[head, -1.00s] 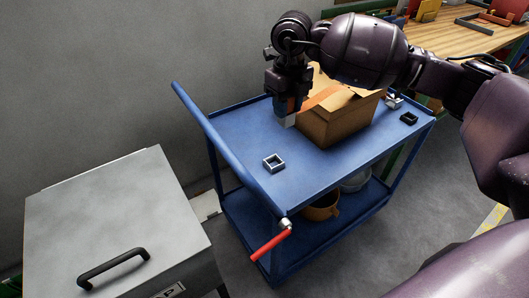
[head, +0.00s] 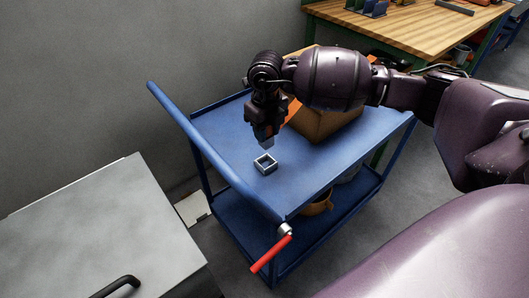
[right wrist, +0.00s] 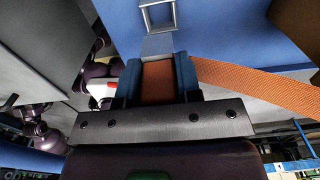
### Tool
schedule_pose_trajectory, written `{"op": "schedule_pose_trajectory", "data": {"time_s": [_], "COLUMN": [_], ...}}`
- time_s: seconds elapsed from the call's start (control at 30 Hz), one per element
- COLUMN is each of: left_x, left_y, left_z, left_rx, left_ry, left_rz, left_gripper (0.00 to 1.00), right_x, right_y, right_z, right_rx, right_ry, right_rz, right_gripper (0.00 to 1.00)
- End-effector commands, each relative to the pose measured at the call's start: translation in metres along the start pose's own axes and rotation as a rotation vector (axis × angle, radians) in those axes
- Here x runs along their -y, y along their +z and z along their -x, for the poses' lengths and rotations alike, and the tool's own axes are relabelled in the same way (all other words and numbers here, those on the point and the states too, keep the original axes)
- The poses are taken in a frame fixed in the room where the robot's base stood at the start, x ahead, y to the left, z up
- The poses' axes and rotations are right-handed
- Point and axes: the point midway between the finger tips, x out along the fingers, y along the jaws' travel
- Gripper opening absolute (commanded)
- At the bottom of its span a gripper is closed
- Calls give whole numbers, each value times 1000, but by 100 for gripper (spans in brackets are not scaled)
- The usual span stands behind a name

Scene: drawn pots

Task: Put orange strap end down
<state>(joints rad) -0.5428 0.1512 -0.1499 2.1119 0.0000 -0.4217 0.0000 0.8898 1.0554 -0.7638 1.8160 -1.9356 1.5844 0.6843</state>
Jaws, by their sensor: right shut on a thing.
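The orange strap (head: 293,111) runs from the cardboard box (head: 328,124) to my right gripper (head: 264,136). In the right wrist view the strap (right wrist: 255,82) stretches off to the right, and my right gripper (right wrist: 158,80) is shut on its end. A flat grey metal tip (right wrist: 157,46) sticks out past the fingers. The gripper points down above the blue cart top (head: 222,128), just behind a square metal ring (head: 265,164). The ring (right wrist: 157,14) also shows in the right wrist view, beyond the tip. I cannot tell whether the tip touches the cart.
The cart has a raised blue rail (head: 205,145) on its left and a red handle (head: 270,254) at its front corner. A grey cabinet (head: 105,225) stands at the left. A wooden workbench (head: 405,40) is behind.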

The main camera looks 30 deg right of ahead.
Motion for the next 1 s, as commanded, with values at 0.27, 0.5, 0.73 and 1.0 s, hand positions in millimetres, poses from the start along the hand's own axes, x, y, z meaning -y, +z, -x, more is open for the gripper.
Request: {"op": "schedule_pose_trajectory", "data": {"time_s": [0.27,0.5,0.73,1.0], "left_x": [1,1,0,-1], "left_y": [7,14,16,8], "left_z": [-3,-4,-7,-10], "left_rx": [12,24,25,9], "left_ry": [2,2,3,3], "left_rz": [-8,-8,-5,0], "left_gripper": [43,43,43,43], "right_x": [0,0,0,0], "right_y": [0,0,0,1], "right_z": [-26,-52,-83,-81], "right_rx": [1,-3,-1,3], "right_ry": [0,1,0,-1], "right_rz": [0,-1,-1,0], "right_gripper": [4,4,4,4]}}
